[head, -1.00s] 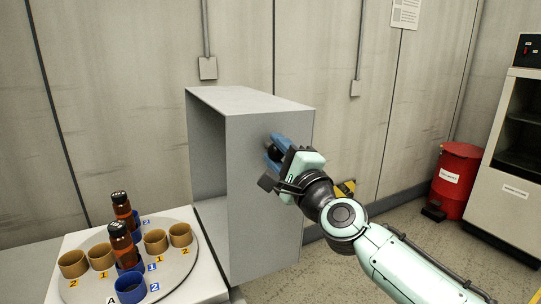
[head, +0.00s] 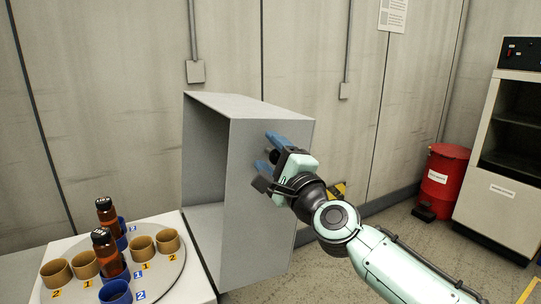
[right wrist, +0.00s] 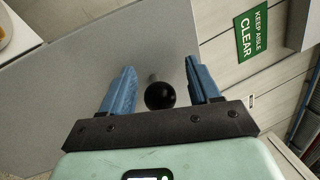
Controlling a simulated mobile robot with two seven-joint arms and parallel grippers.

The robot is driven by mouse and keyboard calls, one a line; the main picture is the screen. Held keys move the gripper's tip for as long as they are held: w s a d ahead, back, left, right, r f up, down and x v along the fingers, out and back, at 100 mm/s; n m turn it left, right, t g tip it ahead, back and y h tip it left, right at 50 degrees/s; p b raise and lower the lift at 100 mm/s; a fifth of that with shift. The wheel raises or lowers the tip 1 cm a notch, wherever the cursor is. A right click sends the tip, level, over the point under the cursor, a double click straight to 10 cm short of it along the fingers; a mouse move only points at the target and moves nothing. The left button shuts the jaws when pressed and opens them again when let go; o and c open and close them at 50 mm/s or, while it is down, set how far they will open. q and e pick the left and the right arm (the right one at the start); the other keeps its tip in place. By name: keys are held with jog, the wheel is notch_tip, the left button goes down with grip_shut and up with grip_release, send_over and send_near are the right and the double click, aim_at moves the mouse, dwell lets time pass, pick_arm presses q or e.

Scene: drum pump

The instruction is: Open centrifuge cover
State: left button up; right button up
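The centrifuge cover (head: 252,200) is a grey open-sided box, standing tipped up beside the round rotor plate (head: 172,275), with its hollow side facing left. A black ball knob (right wrist: 160,95) on a short metal stem sticks out of the cover's outer face. My right gripper (head: 268,150) is at that face, and its blue fingers stand on either side of the knob. In the right wrist view, the fingers (right wrist: 161,84) are spread, with a visible gap between each finger and the knob. My left gripper is not in view.
The rotor plate carries tan cups (head: 168,241), blue cups (head: 116,292) and two dark bottles with orange bands (head: 104,250). A red drum (head: 442,180) and a pale cabinet (head: 500,180) stand at the right. Open floor lies between them and the cover.

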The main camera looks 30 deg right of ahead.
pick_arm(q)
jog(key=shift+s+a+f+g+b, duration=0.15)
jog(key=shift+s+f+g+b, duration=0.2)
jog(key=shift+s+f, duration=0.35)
pick_arm(e)
jog(key=s+f, duration=0.2)
jog(key=s, duration=1.1)
jog(key=shift+a+f, duration=0.15)
jog(key=shift+f, duration=0.2)
